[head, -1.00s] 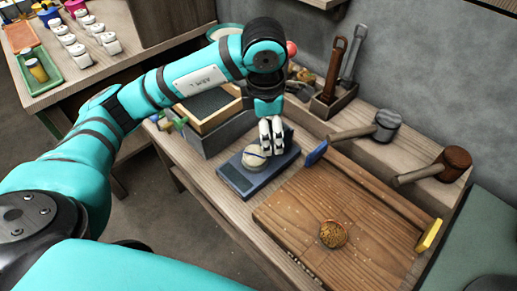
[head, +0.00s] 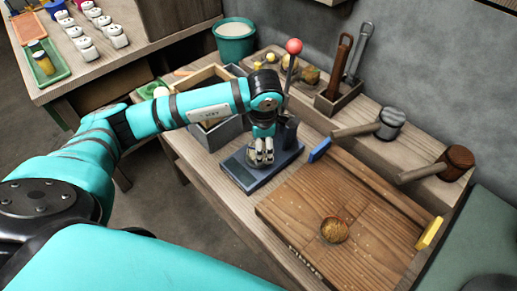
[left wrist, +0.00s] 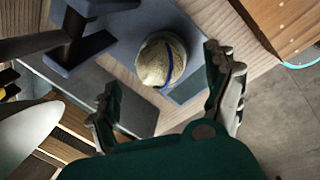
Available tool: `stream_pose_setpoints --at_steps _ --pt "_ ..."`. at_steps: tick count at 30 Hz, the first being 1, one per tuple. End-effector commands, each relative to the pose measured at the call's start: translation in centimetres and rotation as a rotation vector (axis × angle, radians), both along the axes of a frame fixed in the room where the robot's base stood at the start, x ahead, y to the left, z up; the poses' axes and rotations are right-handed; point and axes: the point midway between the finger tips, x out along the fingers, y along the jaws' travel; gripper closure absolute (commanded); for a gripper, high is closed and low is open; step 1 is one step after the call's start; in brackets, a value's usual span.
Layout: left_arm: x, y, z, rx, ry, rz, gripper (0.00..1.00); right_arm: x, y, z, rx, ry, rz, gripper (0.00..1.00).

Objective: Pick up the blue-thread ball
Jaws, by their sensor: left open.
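The blue-thread ball (left wrist: 160,62) is pale beige with a dark blue thread around it. In the left wrist view it rests on the blue-grey base of a press-like stand (head: 240,174), roughly between my fingers and somewhat beyond them. My left gripper (head: 260,160) points down over this base; in the left wrist view (left wrist: 163,72) its two fingers are spread apart with nothing between them gripped. In the head view the gripper hides the ball. I cannot tell the exact gap between fingers and ball. My right gripper is not in view.
The stand has a dark upright (left wrist: 78,35) and a red-knobbed lever (head: 293,46) close to my left gripper. A wooden board (head: 300,215) with a round brown item (head: 334,230) lies to the right. Two mallets (head: 390,124) (head: 458,161) rest behind it. A grey box (head: 205,135) stands left.

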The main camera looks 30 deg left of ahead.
Motion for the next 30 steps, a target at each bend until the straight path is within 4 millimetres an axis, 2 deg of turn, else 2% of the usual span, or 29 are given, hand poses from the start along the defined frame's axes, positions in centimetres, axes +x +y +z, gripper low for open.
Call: stream_pose_setpoints --at_steps 6,9,17,20,30 --pt "0.2 0.9 -3.2 0.001 0.005 0.002 0.14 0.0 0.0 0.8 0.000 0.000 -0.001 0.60" --pt "0.4 1.1 -4.1 0.002 0.002 0.002 0.14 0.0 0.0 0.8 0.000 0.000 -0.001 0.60" --pt "0.5 1.1 -4.5 0.002 0.001 0.000 0.14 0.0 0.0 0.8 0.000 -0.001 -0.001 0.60" --pt "0.5 1.1 -4.5 0.001 0.001 0.001 0.24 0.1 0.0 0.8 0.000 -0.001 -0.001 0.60" --pt "0.5 1.1 -4.5 0.001 0.000 0.001 0.69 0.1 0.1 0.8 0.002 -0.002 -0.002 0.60"
